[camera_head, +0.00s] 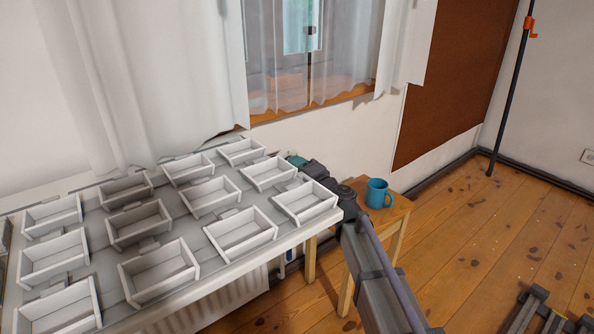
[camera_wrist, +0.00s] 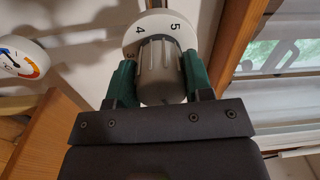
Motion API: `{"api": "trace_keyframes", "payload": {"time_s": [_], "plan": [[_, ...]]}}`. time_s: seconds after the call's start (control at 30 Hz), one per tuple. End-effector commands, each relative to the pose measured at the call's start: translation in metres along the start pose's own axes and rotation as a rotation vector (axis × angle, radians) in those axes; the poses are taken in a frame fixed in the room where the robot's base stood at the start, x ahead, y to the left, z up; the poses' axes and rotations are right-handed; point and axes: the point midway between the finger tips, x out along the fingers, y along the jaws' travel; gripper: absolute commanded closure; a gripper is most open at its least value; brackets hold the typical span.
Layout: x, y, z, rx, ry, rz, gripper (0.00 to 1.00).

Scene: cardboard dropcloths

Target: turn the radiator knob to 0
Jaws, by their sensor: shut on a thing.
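The radiator knob (camera_wrist: 172,28) is in the upper middle of the wrist view. The 0 mark is not visible. In the head view, a green part of my gripper (camera_head: 297,160) shows beyond the right end of the shelf of trays, and the knob is hidden there.
White open trays (camera_head: 240,232) cover the white surface at left, with a radiator (camera_head: 215,305) below. A wooden stool (camera_head: 394,212) with a blue mug (camera_head: 378,193) stands close beside my arm. A round gauge (camera_wrist: 20,60) shows at left in the wrist view. Floor at right is mostly clear.

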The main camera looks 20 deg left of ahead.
Motion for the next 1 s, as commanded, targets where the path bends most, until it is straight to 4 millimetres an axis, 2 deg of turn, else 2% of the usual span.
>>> {"api": "trace_keyframes", "payload": {"time_s": [1.0], "plan": [[-0.0007, 0.0021, -0.0016, -0.954, -0.026, 0.005, 0.77]]}}
